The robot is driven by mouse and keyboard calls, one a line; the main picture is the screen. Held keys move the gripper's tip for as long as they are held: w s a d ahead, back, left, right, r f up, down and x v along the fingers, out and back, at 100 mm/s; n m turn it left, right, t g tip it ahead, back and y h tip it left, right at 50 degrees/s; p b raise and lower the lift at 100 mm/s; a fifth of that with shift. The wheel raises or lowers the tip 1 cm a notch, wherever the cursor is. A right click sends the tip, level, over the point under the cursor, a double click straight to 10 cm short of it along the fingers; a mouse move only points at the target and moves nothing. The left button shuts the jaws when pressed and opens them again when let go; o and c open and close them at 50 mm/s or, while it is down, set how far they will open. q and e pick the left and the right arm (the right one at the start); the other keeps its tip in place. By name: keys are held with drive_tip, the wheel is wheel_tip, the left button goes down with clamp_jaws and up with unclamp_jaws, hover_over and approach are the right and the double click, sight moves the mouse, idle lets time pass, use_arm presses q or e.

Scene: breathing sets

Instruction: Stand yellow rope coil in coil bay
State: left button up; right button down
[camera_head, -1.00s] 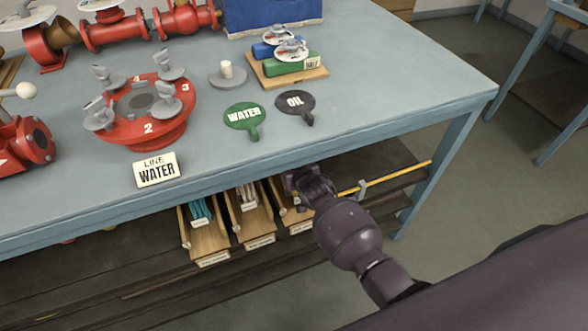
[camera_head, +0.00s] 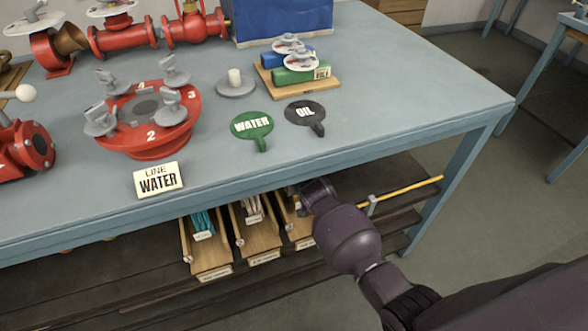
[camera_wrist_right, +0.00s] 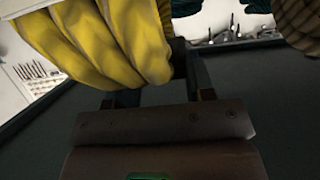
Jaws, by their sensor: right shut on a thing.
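A bulky yellow bundle, which I take for the yellow rope coil (camera_wrist_right: 105,40), fills the upper left of the right wrist view. It lies against the fingers of my right gripper (camera_wrist_right: 165,80), which is shut on it. In the head view my right gripper (camera_head: 308,192) is just under the table's front edge, at the third wooden bay (camera_head: 298,235) on the lower shelf. The gripper hides much of that bay, and I cannot tell there how the coil stands. My left gripper is not in view.
Two bays to the left hold a teal bundle (camera_head: 201,224) and a pale bundle (camera_head: 250,208). A yellow rod (camera_head: 410,189) lies right of my gripper. The blue tabletop (camera_head: 400,90) overhangs the shelf; its leg (camera_head: 445,180) stands at right.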

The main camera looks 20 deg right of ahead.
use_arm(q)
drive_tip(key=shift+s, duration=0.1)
use_arm(e)
drive_tip(key=c, duration=0.9)
unclamp_jaws()
drive_tip(key=shift+c, duration=0.2)
drive_tip(key=o, duration=0.5)
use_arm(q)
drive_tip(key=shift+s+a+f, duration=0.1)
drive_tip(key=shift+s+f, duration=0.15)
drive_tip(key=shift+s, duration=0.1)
use_arm(e)
drive_tip(key=shift+s, duration=0.1)
